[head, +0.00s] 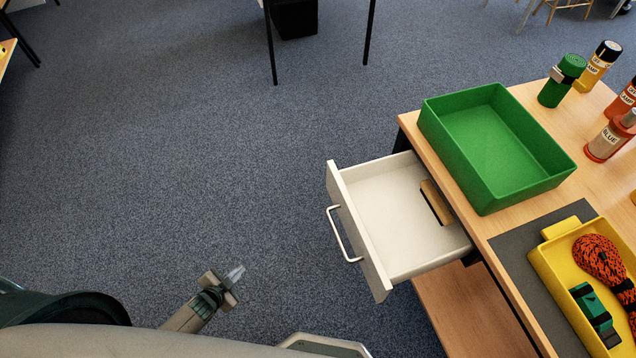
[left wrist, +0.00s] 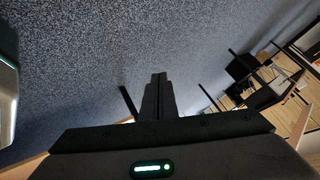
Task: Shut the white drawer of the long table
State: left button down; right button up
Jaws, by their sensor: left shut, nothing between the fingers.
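The white drawer (head: 386,210) stands pulled out from the left side of the long table (head: 482,237) in the head view. Its front panel faces left and carries a pale bar handle (head: 341,234). A wooden block with a dark side (head: 435,203) lies inside, near the table. My left gripper (head: 236,273) is over the carpet, left of and nearer than the drawer, clear of the handle. Its fingers are shut and empty; they also show in the left wrist view (left wrist: 158,95). My right gripper is not in view.
A green tray (head: 500,145) sits on the table above the drawer. A yellow tray (head: 560,275) with orange rope lies on a grey mat (head: 520,255). Several bottles stand at the far right. A lower shelf (head: 470,310) sticks out below. Carpet left of the drawer is clear.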

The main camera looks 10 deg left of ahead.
aim_at(329, 171)
pick_arm(q)
jog(key=w+d+r+m+t+h+b, duration=0.1)
jog(key=w+r+m+t+h+b, duration=0.15)
jog(key=w+r+m, duration=0.45)
jog(key=w+d+r+m+t+h+b, duration=0.2)
jog(key=w+r+h+b, duration=0.2)
jog(key=w+r, duration=0.55)
jog(key=d+r+m+g+h+b, duration=0.2)
jog(key=d+r+m+h, duration=0.1)
jog(key=r+m, duration=0.3)
jog(key=d+r+m+g+h+b, duration=0.2)
jog(key=d+r+m+h, duration=0.2)
jog(key=r+m+h, duration=0.1)
notch_tip(329, 171, up, 2)
jog(key=shift+s+d+r+m+g, duration=0.2)
jog(key=shift+s+m+g, duration=0.15)
jog(key=shift+m, duration=0.35)
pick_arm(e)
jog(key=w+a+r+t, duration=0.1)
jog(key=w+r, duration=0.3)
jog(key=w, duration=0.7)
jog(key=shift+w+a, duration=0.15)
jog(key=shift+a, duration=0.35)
pick_arm(q)
jog(key=shift+w+d, duration=0.1)
jog(key=shift+w, duration=0.05)
